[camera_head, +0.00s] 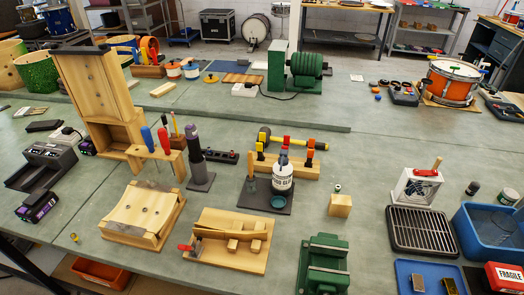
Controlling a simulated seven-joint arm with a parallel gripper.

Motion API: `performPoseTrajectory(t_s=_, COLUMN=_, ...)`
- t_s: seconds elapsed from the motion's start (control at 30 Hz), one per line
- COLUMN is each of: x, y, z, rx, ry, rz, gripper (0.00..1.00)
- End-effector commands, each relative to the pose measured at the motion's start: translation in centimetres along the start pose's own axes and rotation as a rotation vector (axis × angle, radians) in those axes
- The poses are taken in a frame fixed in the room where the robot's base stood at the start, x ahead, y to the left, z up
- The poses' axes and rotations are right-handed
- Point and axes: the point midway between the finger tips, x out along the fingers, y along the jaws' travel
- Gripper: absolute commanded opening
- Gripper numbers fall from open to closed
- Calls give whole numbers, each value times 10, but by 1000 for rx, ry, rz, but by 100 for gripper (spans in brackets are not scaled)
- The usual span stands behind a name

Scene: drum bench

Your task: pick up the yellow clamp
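A small wooden rack (300,170) stands near the middle of the bench. A yellow piece (260,148), which looks like the yellow clamp, is upright at its left end. Red-orange pieces stand in the rack to its right. A dark bar with yellow parts (290,140) runs along behind their tops; I cannot tell whether it belongs to the yellow piece. The white glue bottle (282,180) in front hides part of the rack. My gripper is not in view.
Left of the rack are a dark upright tool on a base (196,158) and a screwdriver holder (162,155). In front are a wooden jig (235,243), a wood block (340,205) and a green vise (323,262). Bench to the rack's right is clear.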

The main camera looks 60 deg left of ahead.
Motion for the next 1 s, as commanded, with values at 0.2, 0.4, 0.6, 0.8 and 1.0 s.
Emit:
performPoseTrajectory(t_s=0.2, x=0, y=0, z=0, rx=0, ry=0, rz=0, gripper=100)
performPoseTrajectory(t_s=0.4, x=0, y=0, z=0, rx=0, ry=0, rz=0, gripper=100)
performPoseTrajectory(t_s=0.6, x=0, y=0, z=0, rx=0, ry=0, rz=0, gripper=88)
performPoseTrajectory(t_s=0.8, x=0, y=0, z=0, rx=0, ry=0, rz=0, gripper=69)
performPoseTrajectory(t_s=1.0, x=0, y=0, z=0, rx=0, ry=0, rz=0, gripper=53)
